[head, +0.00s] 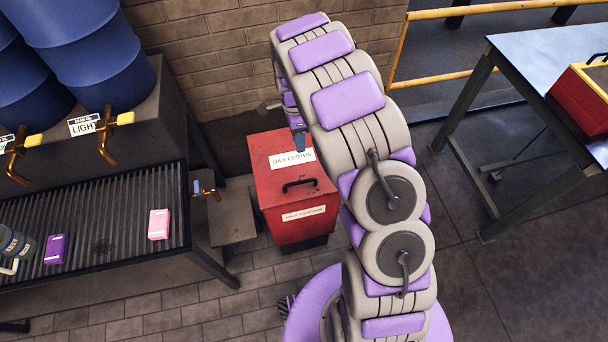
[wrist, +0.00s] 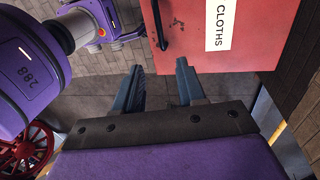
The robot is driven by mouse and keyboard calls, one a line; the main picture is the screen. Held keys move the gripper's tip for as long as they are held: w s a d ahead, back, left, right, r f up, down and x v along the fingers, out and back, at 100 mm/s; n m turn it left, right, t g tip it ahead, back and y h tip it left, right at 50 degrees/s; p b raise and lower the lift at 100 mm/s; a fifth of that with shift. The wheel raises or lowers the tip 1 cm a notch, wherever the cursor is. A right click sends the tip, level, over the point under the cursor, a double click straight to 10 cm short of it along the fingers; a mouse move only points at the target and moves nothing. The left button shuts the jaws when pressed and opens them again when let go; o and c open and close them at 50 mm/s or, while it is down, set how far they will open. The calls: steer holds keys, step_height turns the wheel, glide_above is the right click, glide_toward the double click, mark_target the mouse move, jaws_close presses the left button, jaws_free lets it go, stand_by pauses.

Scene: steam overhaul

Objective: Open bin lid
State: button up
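The red bin (head: 290,220) stands on the floor in the middle of the head view. Its lid (head: 268,170) is closed and carries a white "OILY CLOTHS" label and a black handle (head: 300,184). My gripper (head: 299,146) shows partly behind my arm, above the lid's far part. In the wrist view my gripper (wrist: 158,88) has its two fingers apart with nothing between them. The red lid (wrist: 187,40) fills the upper right there, beyond the fingertips. A dark bar, seemingly the handle (wrist: 158,26), shows at its edge. I cannot tell whether the fingers touch the bin.
A grated bench (head: 110,215) with blue drums (head: 85,50) and brass taps stands at the left. A pink block (head: 159,224) and a purple block (head: 55,249) lie on it. A metal table (head: 530,55) with a red box (head: 585,98) stands at the right. A brick wall is behind.

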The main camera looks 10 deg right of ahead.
glide_toward(294, 183)
steer(key=f+b, duration=0.1)
steer(key=f, duration=0.1)
steer(key=f+b, duration=0.1)
steer(key=f, duration=0.2)
steer(key=s+f+b, duration=0.1)
steer(key=f, duration=0.1)
steer(key=shift+s+a+f, duration=0.1)
steer(key=shift+a+f, duration=0.05)
steer(key=shift+f, duration=0.3)
steer(key=d, duration=0.3)
steer(key=shift+d, duration=0.15)
steer(key=shift+c, duration=1.2)
steer(key=shift+a, duration=1.1)
steer(key=shift+c, duration=1.4)
steer(key=shift+a, duration=0.3)
jaws_close()
steer(key=shift+d, duration=0.65)
